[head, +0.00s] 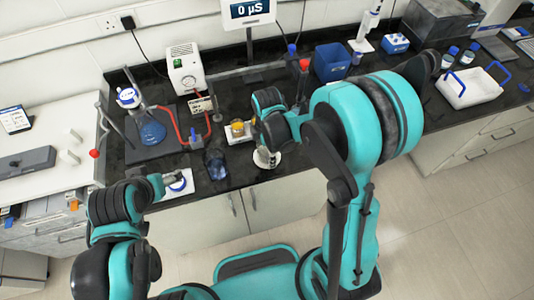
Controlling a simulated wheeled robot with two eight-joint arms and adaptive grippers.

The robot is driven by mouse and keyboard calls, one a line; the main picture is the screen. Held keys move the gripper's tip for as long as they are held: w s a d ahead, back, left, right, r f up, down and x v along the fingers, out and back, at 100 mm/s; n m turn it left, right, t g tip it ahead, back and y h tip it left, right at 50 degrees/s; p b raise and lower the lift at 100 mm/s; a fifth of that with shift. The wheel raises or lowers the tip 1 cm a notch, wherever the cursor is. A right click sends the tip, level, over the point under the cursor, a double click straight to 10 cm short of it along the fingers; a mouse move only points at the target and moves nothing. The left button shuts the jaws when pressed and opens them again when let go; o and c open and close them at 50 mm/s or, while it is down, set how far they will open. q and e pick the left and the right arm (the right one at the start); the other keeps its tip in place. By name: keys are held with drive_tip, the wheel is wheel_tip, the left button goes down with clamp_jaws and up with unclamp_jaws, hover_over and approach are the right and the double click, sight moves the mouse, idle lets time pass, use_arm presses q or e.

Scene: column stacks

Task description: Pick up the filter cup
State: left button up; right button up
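A small white round piece (266,158), which may be the filter cup, sits at the counter's front edge just below the end of my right arm. A small cup with yellow contents (238,127) stands on a white base to its left; I cannot tell for certain which is the filter cup. My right gripper (266,143) points down over the white piece, mostly hidden by its own wrist; contact is unclear. My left gripper (166,184) is low at the counter's front left, beside a white item with a blue disc (178,184). Its fingers are too small to read.
A flask of blue liquid (152,132) stands back left, with red tubing near a white box device (186,68). A dark blue glass vessel (216,165) stands between my grippers. A blue bin (331,62) and a white tray with blue handles (470,88) are to the right.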

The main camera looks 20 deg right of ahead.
drive_tip(key=c, duration=1.3)
